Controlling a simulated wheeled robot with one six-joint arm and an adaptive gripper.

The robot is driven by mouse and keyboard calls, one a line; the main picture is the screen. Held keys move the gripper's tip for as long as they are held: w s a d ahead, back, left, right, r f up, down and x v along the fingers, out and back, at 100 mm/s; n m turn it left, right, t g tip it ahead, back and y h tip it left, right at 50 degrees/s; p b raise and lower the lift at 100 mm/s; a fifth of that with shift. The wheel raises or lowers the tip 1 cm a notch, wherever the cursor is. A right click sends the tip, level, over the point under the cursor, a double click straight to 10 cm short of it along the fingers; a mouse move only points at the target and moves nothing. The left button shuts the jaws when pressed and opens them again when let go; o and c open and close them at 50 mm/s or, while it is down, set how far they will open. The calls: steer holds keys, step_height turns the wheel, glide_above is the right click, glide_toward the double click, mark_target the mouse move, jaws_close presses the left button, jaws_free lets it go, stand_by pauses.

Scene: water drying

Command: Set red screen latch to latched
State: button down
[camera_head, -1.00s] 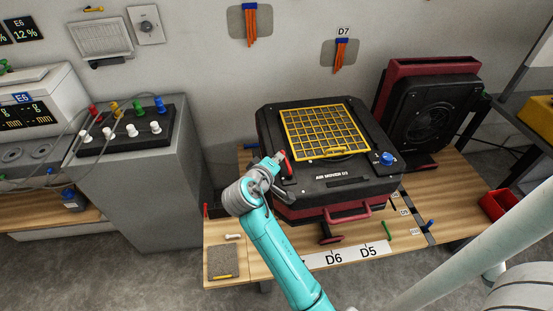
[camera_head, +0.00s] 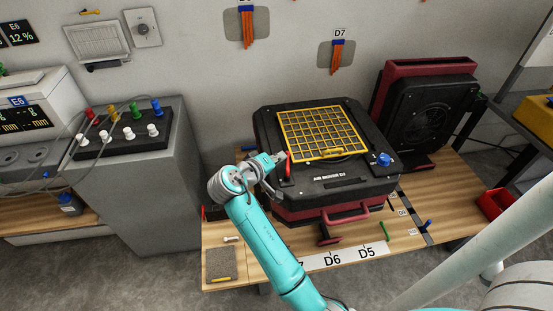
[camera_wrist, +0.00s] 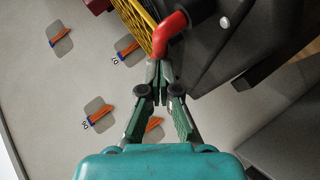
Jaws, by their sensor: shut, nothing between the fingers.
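The red screen latch (camera_head: 288,168) is on the left part of the black air mover's (camera_head: 345,186) top, beside the left edge of the yellow grid screen (camera_head: 322,132). In the wrist view the latch is a bent red handle (camera_wrist: 171,33) on the black housing, next to the yellow screen (camera_wrist: 138,22). My gripper (camera_head: 281,157) is at the latch from the left. In the wrist view my gripper (camera_wrist: 160,66) is shut and empty, its tips close to the lower end of the red handle. Whether they touch it I cannot tell.
A blue knob (camera_head: 384,159) is on the air mover's right side. A second black and red fan unit (camera_head: 425,108) stands behind right. A grey cabinet with a terminal box (camera_head: 130,135) is at left. The wooden bench (camera_head: 262,262) has small items near its front edge.

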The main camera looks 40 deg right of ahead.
steer(key=shift+s+d, duration=0.1)
steer(key=shift+d, duration=0.45)
steer(key=shift+s, duration=0.1)
stand_by(0.5)
